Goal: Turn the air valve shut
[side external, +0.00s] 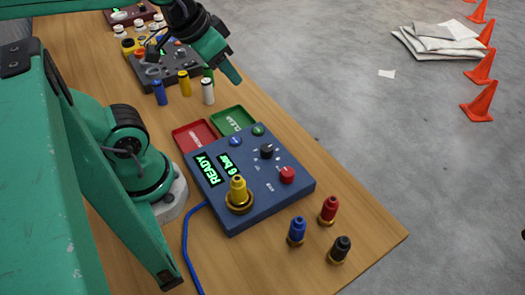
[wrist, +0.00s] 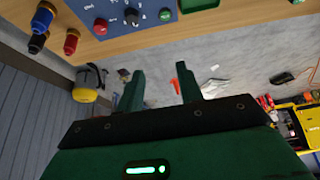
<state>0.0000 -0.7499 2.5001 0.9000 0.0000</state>
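A blue control box (side external: 220,218) lies on the wooden table, its displays reading READY and 6 bar. On it are a red knob (side external: 287,175), a black knob (side external: 267,151), blue and green buttons, and a yellow fitting on a brass base (side external: 238,193). I cannot read which control is the air valve. The wrist view shows the red knob (wrist: 101,26) and the black knob (wrist: 132,17) at the top. My gripper (wrist: 160,88) is open and empty, its two fingers apart. In the side view it (side external: 232,75) hangs beyond the box, clear of its controls.
Blue, red and black fittings (side external: 297,230) stand near the front table edge. Red and green trays (side external: 195,134) lie behind the box. Small bottles (side external: 208,92) and a grey device (side external: 165,68) stand farther back. A blue cable (side external: 187,245) runs beside the box.

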